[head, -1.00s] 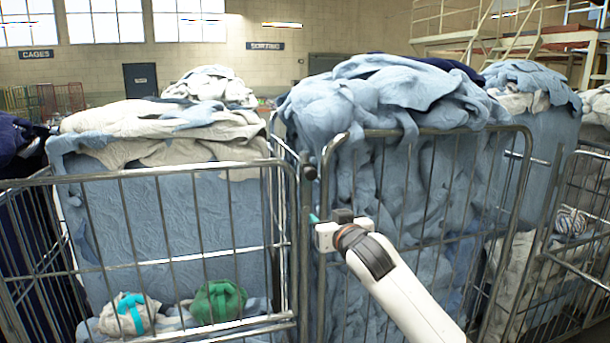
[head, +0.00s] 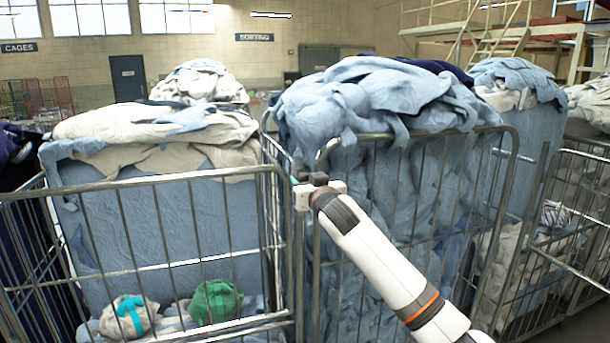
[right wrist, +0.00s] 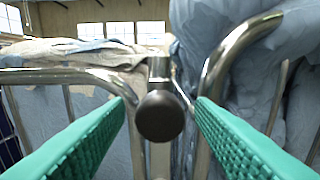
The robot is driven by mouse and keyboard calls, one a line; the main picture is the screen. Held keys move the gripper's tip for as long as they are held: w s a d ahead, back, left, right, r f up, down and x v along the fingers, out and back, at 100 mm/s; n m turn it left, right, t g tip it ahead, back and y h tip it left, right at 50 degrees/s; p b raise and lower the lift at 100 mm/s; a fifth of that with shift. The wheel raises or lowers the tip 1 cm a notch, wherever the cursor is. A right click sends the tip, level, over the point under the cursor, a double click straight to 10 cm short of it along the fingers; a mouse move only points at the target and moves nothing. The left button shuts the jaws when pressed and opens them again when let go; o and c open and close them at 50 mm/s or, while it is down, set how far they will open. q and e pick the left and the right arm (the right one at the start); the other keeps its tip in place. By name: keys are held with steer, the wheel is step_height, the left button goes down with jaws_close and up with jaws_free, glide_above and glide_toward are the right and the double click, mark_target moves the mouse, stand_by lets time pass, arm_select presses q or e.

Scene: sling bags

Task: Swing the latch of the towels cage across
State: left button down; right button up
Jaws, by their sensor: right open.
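A dark round latch knob (right wrist: 160,116) sits at the upright seam between two cage fronts in the right wrist view. A short metal piece (right wrist: 159,68) shows just above it. My right gripper (right wrist: 162,118) is open, with one green ribbed finger on each side of the knob; I see no contact. In the head view my right gripper (head: 304,184) is at the top of the seam and hides the knob. The right cage (head: 514,165) is heaped with blue cloths (head: 375,95). The left cage (head: 150,178) holds blue and cream cloths. My left gripper is out of view.
A white-and-teal bundle (head: 130,314) and a green bundle (head: 215,300) lie low in the left cage. Another cage (head: 570,240) stands at the right. Curved metal tubes flank the knob closely in the wrist view.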

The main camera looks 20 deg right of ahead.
steer(key=shift+w, duration=0.6)
steer(key=shift+c, duration=0.3)
